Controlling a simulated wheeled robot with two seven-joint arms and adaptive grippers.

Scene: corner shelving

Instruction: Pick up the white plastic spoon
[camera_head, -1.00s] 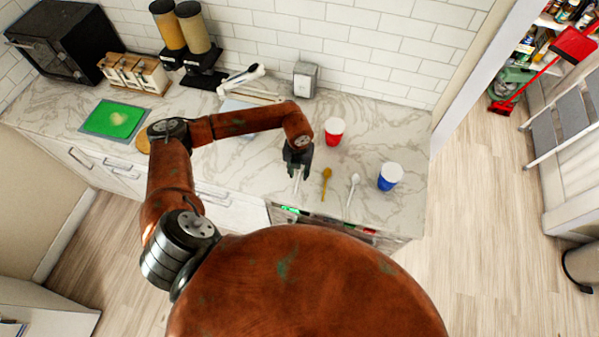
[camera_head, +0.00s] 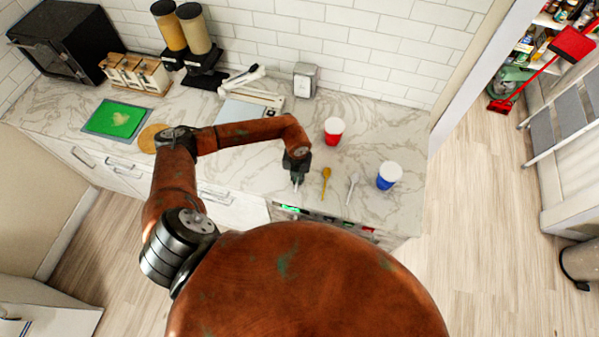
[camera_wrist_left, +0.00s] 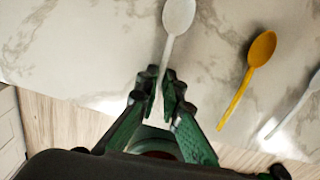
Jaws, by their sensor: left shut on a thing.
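My left gripper (camera_head: 297,180) is at the counter's front part, left of the yellow spoon. In the left wrist view its fingers (camera_wrist_left: 163,88) are shut on the handle of a white spoon (camera_wrist_left: 178,18), whose bowl points away from me. In the head view the gripper mostly hides this spoon. I cannot tell whether the spoon is off the counter. A second pale spoon (camera_head: 352,188) lies farther right, partly cut off in the left wrist view (camera_wrist_left: 300,105). My right gripper is not in view.
A yellow spoon (camera_head: 326,178) lies between the two pale spoons. A red cup (camera_head: 334,131) stands behind it, and a blue cup (camera_head: 388,179) stands to the right. A metal napkin holder (camera_head: 305,80) is by the wall. A green board (camera_head: 117,119) lies at left.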

